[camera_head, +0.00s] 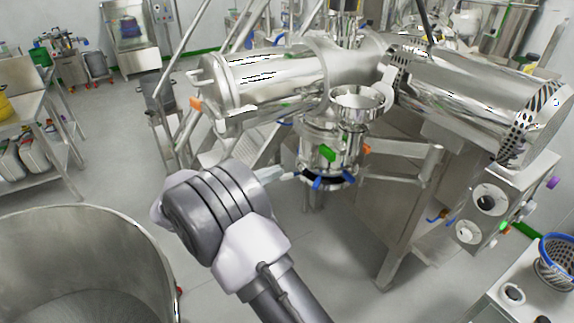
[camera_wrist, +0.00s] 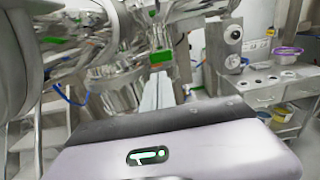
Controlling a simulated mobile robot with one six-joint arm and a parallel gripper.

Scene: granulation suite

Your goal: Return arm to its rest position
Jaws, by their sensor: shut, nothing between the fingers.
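My arm (camera_head: 225,215) reaches up from the bottom of the head view, with its grey joint and white links in front of the steel machine. My gripper (camera_wrist: 157,84) shows in the wrist view as two pale fingers lying close together, with nothing between them. In the head view only a pale part of my gripper (camera_head: 280,174) shows beyond the joint, and the rest is hidden behind it. It points toward the steel outlet housing (camera_head: 330,150) with green, blue and orange fittings. I cannot tell the gap between the fingers and that housing.
The large steel machine (camera_head: 270,80) fills the middle and right. An open steel vessel (camera_head: 75,225) stands close at lower left. A control box (camera_head: 490,205) and a white table with a blue-rimmed basket (camera_head: 558,262) are at right. Open floor (camera_head: 120,135) lies at left.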

